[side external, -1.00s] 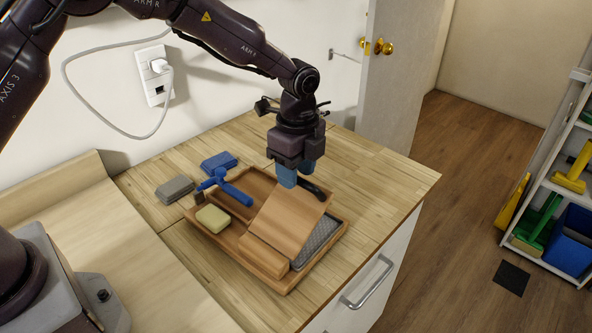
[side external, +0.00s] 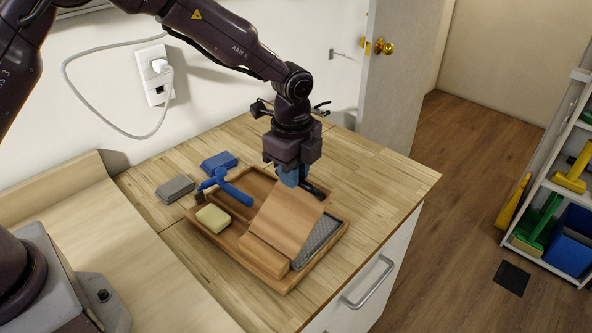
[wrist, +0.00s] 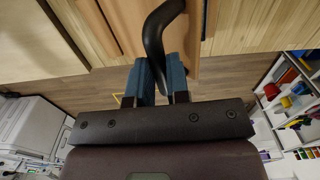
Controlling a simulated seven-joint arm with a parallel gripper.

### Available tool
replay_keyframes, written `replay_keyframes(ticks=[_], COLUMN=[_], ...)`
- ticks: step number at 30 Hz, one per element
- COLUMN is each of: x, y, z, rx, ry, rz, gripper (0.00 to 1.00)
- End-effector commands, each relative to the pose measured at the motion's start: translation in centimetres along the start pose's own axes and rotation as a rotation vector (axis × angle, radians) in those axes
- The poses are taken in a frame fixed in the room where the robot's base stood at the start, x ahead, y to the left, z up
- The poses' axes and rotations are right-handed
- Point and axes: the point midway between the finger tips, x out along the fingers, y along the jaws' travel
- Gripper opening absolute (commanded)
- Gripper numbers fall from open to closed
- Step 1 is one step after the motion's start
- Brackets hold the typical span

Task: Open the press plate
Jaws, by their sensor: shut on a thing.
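The press plate is a wooden board (side external: 286,222) tilted up over a wooden tray (side external: 223,244), its raised end toward my gripper. A black curved handle (side external: 312,189) sits at that raised end. My gripper (side external: 292,177) points down there with its blue fingers shut on the handle. In the wrist view, the black handle (wrist: 154,38) passes between the blue fingers of my gripper (wrist: 167,75). A grey textured pad (side external: 317,246) shows in the tray beside the board. The fingers partly hide the handle in the side view.
A yellow sponge (side external: 213,218) lies in the tray's left part. A blue-handled tool (side external: 230,190) lies across the tray's back left edge. The wooden counter (side external: 385,180) is clear to the right.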

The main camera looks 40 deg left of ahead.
Motion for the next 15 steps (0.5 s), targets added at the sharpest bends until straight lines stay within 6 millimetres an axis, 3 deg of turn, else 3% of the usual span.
replay_keyframes(ticks=[12,15], x=[-2.1,-2.3], y=[4.8,5.9], z=[-0.2,-0.1], rx=[0.010,0.003], ry=[-0.002,-0.001], rz=[-0.320,-0.330], gripper=[0.00,0.00])
